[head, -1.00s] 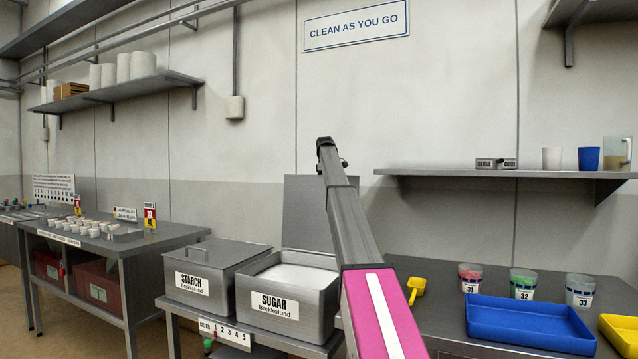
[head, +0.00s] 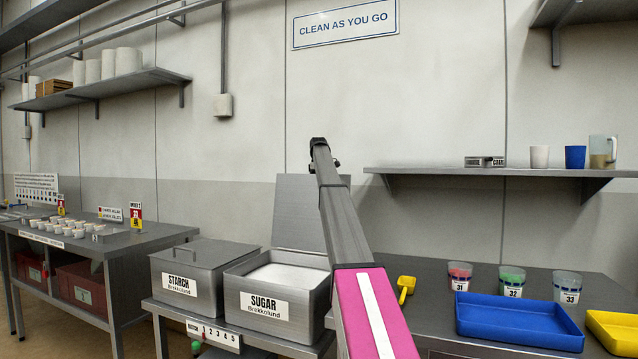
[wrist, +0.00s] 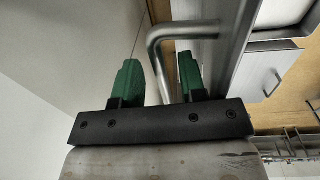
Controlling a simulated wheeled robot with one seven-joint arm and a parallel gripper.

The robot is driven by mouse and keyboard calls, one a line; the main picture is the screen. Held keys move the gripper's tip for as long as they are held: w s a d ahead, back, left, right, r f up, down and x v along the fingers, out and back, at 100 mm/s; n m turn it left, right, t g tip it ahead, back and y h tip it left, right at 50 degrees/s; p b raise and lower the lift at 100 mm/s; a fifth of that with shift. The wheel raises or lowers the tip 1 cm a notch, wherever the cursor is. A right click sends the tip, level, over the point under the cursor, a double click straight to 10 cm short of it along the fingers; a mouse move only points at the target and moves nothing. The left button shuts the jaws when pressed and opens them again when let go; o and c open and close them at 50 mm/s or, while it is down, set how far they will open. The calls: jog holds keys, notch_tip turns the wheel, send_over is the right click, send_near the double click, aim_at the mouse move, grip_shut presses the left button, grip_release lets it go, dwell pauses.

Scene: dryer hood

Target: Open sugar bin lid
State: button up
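The sugar bin (head: 312,297) is a grey metal box labelled SUGAR, full of white sugar (head: 290,277). Its lid (head: 298,210) stands raised, near upright, behind the bin. My arm hides the lid's right part. In the wrist view the lid (wrist: 236,48) is seen nearly edge-on, with its bent bar handle (wrist: 185,32) reaching out from it. My gripper (wrist: 160,75) has two green fingers, apart, with the handle's bar between them. Gaps show on both sides of the bar. In the head view the gripper is hidden.
The starch bin (head: 190,285), with its lid shut, stands left of the sugar bin. On the right counter are a yellow scoop (head: 405,287), several cups, a blue tray (head: 518,322) and a yellow tray (head: 612,328). A wall shelf (head: 480,172) is above.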

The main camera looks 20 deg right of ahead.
jog(key=shift+w+d+f, duration=0.25)
jog(key=shift+d+f, duration=0.05)
jog(key=shift+f, duration=0.1)
notch_tip(320, 180, up, 12)
jog(key=s+a, duration=0.1)
jog(key=shift+f, duration=0.2)
jog(key=shift+a, duration=0.1)
